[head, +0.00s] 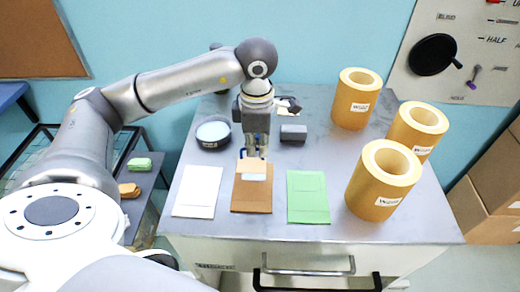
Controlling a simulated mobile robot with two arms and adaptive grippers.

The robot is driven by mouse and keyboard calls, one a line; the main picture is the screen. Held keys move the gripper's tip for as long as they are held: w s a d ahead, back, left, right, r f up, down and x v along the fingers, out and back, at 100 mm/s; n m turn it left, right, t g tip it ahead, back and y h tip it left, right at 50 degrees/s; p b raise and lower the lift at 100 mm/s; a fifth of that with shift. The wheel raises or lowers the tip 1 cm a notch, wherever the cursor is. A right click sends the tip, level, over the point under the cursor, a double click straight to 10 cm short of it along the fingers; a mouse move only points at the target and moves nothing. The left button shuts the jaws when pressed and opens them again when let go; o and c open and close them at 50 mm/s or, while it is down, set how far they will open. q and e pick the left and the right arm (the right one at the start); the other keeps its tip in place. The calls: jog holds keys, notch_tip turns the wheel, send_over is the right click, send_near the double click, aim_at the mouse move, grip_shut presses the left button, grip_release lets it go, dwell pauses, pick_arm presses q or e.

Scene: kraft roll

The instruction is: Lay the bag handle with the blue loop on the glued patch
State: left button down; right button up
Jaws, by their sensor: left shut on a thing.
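My left gripper (255,148) points down over the back edge of the brown bag (250,198) at the middle of the table. It is shut on the bag handle with the blue loop (243,152). The handle's tan part (252,163) shows just below the fingers, over the upper part of the brown bag. A pale patch (253,176) shows on the bag right below it. I cannot tell whether the handle touches the patch. My right gripper is not in view.
A white bag (197,191) and a green bag (308,196) flank the brown one. A dark round dish (213,133) and a grey block (293,133) lie behind. Large rolls (383,182) stand at right. Green (139,164) and orange (129,190) pieces lie on a side shelf.

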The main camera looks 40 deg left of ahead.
aim_at(251, 160)
pick_arm(q)
jog(key=shift+w+a+f, duration=0.2)
jog(key=shift+w+f, duration=0.2)
jog(key=shift+f, duration=0.15)
jog(key=f+p, duration=0.2)
jog(key=f, duration=0.1)
jog(key=shift+w+f+p, duration=0.3)
jog(key=shift+w+p, duration=0.05)
jog(key=shift+f, duration=0.25)
jog(key=c, duration=2.1)
grip_release()
jog(key=shift+f, duration=0.1)
jog(key=o, duration=0.5)
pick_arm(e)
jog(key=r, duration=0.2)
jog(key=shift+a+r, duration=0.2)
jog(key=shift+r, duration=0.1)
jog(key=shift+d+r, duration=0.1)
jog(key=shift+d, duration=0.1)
